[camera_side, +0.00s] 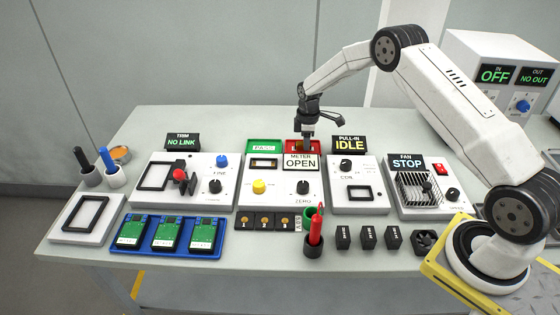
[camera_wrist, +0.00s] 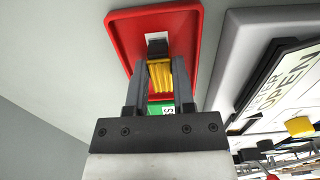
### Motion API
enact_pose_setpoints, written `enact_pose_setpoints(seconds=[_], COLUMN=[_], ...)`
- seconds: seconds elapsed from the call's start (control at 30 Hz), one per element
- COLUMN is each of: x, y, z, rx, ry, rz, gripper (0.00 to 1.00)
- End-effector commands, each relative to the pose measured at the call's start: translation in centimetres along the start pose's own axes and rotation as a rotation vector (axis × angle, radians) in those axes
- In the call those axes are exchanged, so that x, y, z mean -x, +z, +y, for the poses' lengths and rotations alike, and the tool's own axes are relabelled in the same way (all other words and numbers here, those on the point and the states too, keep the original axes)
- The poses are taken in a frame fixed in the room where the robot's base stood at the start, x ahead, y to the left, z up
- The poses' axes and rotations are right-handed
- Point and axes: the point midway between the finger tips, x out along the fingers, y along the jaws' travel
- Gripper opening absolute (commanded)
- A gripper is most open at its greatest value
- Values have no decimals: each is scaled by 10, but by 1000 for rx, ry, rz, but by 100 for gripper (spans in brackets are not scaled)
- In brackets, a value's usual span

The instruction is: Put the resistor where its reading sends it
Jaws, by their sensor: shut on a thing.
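My gripper (camera_side: 307,134) is over the red tray (camera_side: 291,147) behind the meter unit. In the wrist view its fingers (camera_wrist: 160,72) are shut on a yellow ribbed piece, the resistor (camera_wrist: 161,78). The resistor is over the red tray (camera_wrist: 190,25), and I cannot tell whether it touches the tray floor. A white and dark patch shows just beyond it. The green tray (camera_side: 264,146), marked PASS, lies left of the red one and is mostly hidden in the wrist view. The meter display (camera_side: 300,162) reads OPEN.
The meter unit (camera_side: 280,190) stands directly in front of the trays, with a yellow knob (camera_side: 259,187). The TRIM unit (camera_side: 180,183) is left; the pull-in unit (camera_side: 357,188) and fan unit (camera_side: 428,190) are right. A blue tray of green boards (camera_side: 168,237) lies in front.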

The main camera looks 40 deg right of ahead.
Motion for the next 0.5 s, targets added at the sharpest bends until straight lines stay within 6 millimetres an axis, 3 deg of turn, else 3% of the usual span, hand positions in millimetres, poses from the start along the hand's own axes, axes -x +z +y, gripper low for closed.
enact_pose_setpoints(seconds=[0.03, 0.13, 0.5], x=[-1, 0, 0], y=[0, 0, 0], z=[0, 0, 0], rx=[0, 0, 0], ry=[0, 0, 0], rz=[0, 0, 0], gripper=[34, 66, 66])
